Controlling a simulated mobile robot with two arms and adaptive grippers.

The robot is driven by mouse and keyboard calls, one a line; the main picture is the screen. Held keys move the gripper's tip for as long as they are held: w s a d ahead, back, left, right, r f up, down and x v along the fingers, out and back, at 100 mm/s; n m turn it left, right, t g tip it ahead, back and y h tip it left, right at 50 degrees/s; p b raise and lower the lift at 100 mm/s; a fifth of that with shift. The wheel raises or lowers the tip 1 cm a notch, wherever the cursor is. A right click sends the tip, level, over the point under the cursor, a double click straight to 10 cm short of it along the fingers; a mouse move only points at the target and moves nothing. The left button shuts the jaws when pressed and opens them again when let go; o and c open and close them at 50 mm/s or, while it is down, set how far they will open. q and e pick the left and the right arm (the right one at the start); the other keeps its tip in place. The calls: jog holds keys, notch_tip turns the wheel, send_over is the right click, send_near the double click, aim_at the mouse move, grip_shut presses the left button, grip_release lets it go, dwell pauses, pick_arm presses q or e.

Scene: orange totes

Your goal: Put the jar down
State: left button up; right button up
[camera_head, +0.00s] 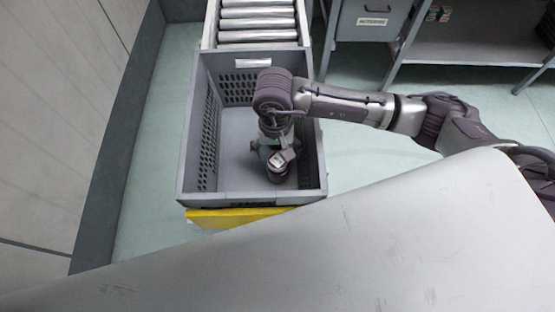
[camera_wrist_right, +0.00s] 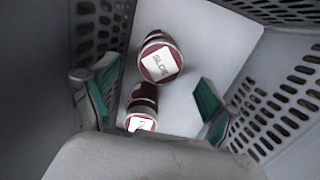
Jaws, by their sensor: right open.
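In the right wrist view, the farther jar (camera_wrist_right: 157,58) shows a white lid label, and the nearer jar (camera_wrist_right: 142,108) is lower, close to the left finger. One jar lid (camera_head: 278,163) shows in the head view below my right gripper. My right gripper (camera_wrist_right: 155,96) is open, with its teal-padded fingers apart inside the crate. I see no finger closed on a jar. My left gripper is not in view.
The crate's perforated walls surround my right gripper closely. A roller conveyor (camera_head: 257,22) lies behind it, and a yellow edge (camera_head: 235,217) shows below its front. A metal shelf (camera_head: 470,52) stands at the back right. Pale floor is clear on the left.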

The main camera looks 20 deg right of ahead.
notch_tip(320, 180, up, 7)
jog(key=shift+w+f+b, duration=0.1)
jog(key=shift+f+b, duration=0.1)
jog(key=shift+b, duration=0.3)
